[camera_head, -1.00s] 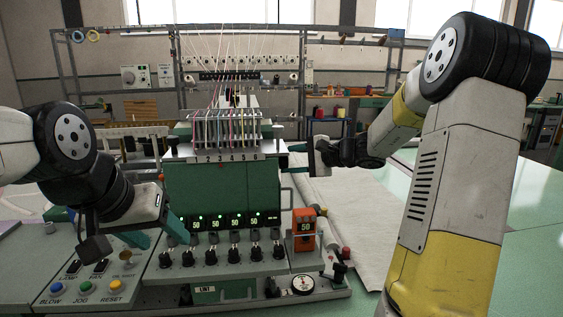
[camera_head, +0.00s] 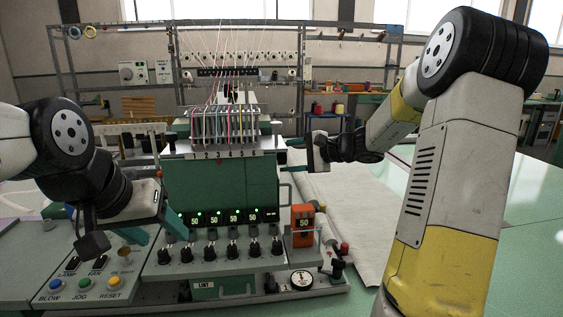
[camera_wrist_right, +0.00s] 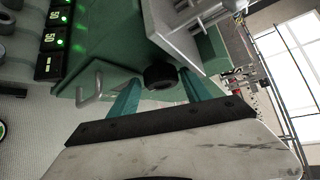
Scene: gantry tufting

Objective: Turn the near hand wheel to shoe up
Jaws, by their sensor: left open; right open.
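A black round knob (camera_wrist_right: 160,73), which looks like the hand wheel, sits on the right side of the green machine head (camera_head: 222,185). In the right wrist view it lies between the two teal fingers of my right gripper (camera_wrist_right: 160,92); I cannot tell whether they touch it. In the head view my right gripper (camera_head: 291,156) is open beside the machine's upper right side, and the knob is not clearly seen there. My left gripper (camera_head: 160,236) is open and empty above the left end of the control panel. The shoe is not clearly visible.
The front panel (camera_head: 225,262) has several black knobs and green displays. An orange counter box (camera_head: 302,225) and a dial gauge (camera_head: 302,280) stand at its right. A metal handle (camera_wrist_right: 90,92) sticks out near my right gripper. Pale cloth (camera_head: 350,205) covers the table at right.

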